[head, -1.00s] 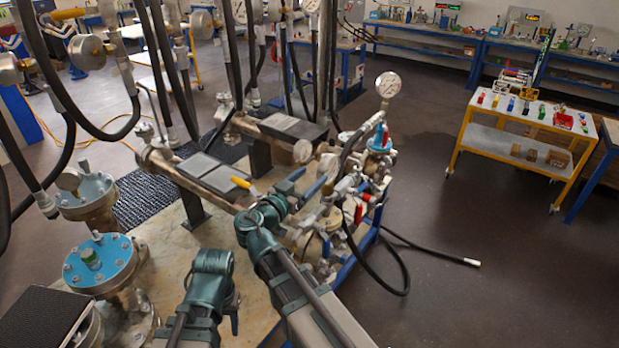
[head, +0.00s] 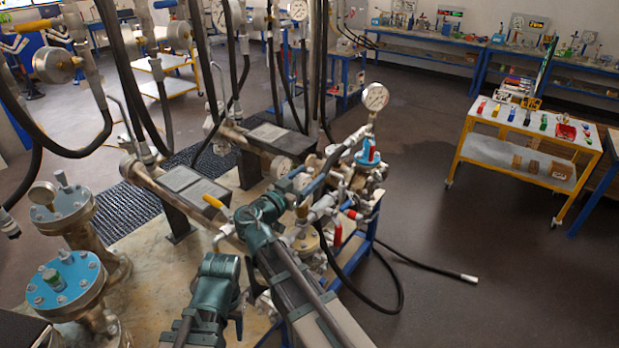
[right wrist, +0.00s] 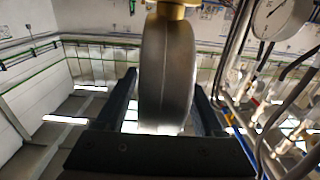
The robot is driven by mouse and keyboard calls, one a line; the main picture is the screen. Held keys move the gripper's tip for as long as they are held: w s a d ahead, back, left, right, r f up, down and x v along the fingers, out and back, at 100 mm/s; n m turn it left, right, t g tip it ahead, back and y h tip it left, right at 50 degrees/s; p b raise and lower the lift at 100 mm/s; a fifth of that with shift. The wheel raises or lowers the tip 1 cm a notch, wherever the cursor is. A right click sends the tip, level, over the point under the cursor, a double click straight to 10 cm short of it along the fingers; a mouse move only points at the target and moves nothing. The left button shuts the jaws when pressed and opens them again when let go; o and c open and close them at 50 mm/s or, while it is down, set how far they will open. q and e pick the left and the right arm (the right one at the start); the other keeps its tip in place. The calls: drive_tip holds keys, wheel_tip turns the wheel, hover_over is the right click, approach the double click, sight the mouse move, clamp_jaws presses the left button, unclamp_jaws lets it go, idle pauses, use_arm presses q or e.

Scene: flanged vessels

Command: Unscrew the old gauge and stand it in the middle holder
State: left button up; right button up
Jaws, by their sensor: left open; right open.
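In the right wrist view a round gauge (right wrist: 166,75) shows edge-on, with a brass fitting at its top in the picture. My right gripper (right wrist: 165,100) is open, one dark finger on each side of it. Contact cannot be told. In the head view my right arm (head: 262,222) reaches over the pipework, where its fingers are hard to make out. A dial gauge (head: 375,97) stands upright above a blue-and-red-topped fitting (head: 367,154). Which gauge is the old one cannot be told. My left arm (head: 216,285) is lower left of the right one; its open fingers are not clear. The middle holder cannot be made out.
Two blue-topped flanged vessels (head: 66,284) stand at the left. Black hoses (head: 130,85) hang at the upper left. A yellow-framed cart (head: 525,125) with small coloured items stands at the right. The floor (head: 500,240) before it is clear, except for a hose end.

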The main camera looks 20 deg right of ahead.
drive_tip(key=shift+c, duration=0.3)
clamp_jaws()
drive_tip(key=shift+s, duration=0.1)
